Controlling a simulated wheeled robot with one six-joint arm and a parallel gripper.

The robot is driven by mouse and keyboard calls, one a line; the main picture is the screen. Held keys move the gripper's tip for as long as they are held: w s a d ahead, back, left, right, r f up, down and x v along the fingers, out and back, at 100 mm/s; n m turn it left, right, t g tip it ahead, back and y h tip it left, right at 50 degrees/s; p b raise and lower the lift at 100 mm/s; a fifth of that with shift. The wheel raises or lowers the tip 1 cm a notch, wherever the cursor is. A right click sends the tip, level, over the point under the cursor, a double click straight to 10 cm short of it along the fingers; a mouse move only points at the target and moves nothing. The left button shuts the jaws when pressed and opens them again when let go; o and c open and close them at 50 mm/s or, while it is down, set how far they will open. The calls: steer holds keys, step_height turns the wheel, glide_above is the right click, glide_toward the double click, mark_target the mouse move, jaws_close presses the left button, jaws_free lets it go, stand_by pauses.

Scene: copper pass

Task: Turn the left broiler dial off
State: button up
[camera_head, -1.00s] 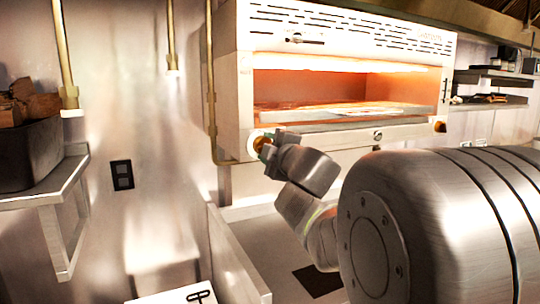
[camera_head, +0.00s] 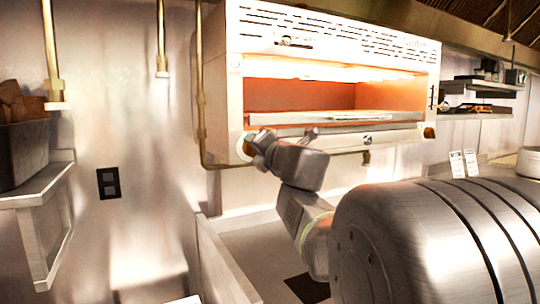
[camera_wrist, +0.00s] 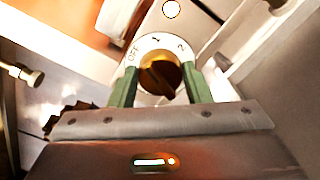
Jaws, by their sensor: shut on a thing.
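The broiler (camera_head: 330,139) is a white wall unit with a glowing orange opening. Its left dial (camera_head: 243,151) is at the lower left corner of the front, mostly hidden by my gripper (camera_head: 257,142). In the wrist view the dial (camera_wrist: 160,74) is a brass knob on a white round plate marked OFF at upper left, then 1 and 2 towards the right. My gripper's green fingers (camera_wrist: 161,90) are shut on the dial, one on each side. The knob's grip ridge is dark and slanted; its exact setting is hard to read.
A second knob (camera_head: 429,132) is at the broiler's lower right. A brass pipe (camera_head: 201,100) runs down the broiler's left side and bends under it. A wall shelf (camera_head: 35,190) with a dark bin (camera_head: 22,155) stands at far left.

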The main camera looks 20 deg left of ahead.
steer(key=shift+n+b, duration=0.9)
steer(key=shift+n, duration=1.3)
steer(key=o, duration=1)
steer(key=shift+s, duration=0.1)
steer(key=p+v, duration=0.1)
steer(key=v, duration=1.2)
steer(key=shift+s+d, duration=0.2)
steer(key=shift+s, duration=0.05)
